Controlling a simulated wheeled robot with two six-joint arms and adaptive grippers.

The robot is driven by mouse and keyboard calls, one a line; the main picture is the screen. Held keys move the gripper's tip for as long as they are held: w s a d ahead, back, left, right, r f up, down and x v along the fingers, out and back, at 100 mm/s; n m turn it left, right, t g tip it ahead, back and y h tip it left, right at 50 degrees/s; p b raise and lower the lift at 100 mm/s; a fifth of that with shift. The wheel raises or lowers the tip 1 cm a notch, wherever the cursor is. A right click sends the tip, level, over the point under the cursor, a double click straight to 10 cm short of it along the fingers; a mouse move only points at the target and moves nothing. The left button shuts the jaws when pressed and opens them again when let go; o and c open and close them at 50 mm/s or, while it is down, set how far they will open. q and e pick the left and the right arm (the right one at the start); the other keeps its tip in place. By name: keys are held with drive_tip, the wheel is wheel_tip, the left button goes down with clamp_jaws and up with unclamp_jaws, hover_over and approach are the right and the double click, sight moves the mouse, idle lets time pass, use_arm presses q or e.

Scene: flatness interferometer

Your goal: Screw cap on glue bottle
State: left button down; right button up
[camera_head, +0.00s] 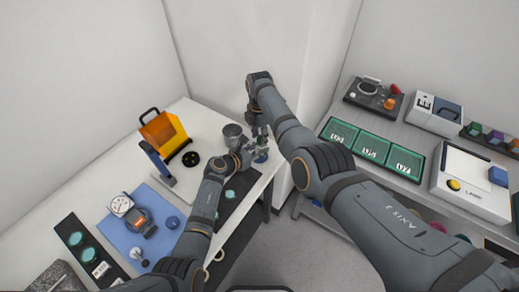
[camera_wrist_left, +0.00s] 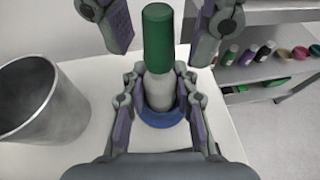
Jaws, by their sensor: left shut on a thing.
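The glue bottle (camera_wrist_left: 160,90) is pale grey and stands upright in a blue ring-shaped holder (camera_wrist_left: 162,118) in the left wrist view. A tall dark green cap (camera_wrist_left: 158,38) sits on top of it; the thread is hidden, so I cannot tell how tight it is. My left gripper (camera_wrist_left: 160,108) is shut on the bottle's body, one finger on each side. My right gripper (camera_wrist_left: 160,30) has its fingers on either side of the cap, with a visible gap at each side. In the head view both grippers crowd together at the table's right edge and mostly hide the bottle.
A metal cup (camera_wrist_left: 40,100) stands left of the bottle, close to my left gripper. The white table (camera_head: 110,175) holds an orange box (camera_head: 163,137), a blue mat (camera_head: 118,238) with instruments and a black tray. A grey shelf (camera_head: 408,185) with green trays stands at right, across a floor gap.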

drive_tip(key=shift+f, duration=0.6)
